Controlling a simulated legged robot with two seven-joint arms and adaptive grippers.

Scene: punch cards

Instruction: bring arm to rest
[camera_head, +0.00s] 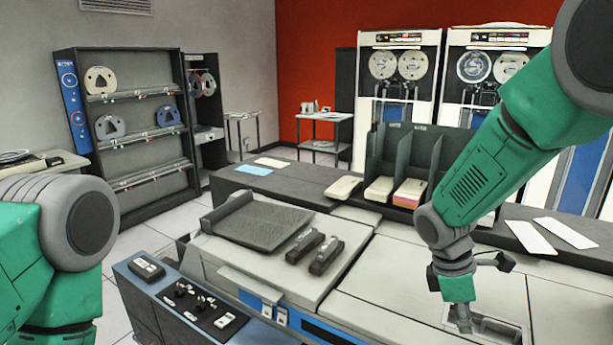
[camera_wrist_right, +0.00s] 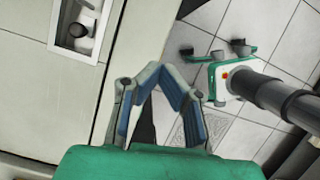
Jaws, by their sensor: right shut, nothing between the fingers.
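My right arm (camera_head: 490,170) comes in from the upper right, green with grey joints, and hangs bent downward over the pale machine top. Its gripper (camera_head: 463,322) is at the lower right of the head view, in front of the left end of a recessed tray in the machine top (camera_head: 505,329). In the right wrist view the gripper (camera_wrist_right: 158,68) has its blue-padded fingers meeting at the tips, shut and empty. My left arm (camera_head: 50,240) shows only in part at the left edge; its gripper is out of view.
The console bears a dark ribbed plate (camera_head: 255,226), two black blocks (camera_head: 326,256) and a switch panel (camera_head: 195,305). Dark card bins (camera_head: 395,150) stand behind. White cards (camera_head: 537,238) lie at right. The wrist view shows a recess (camera_wrist_right: 88,22) holding a dark knob-like part.

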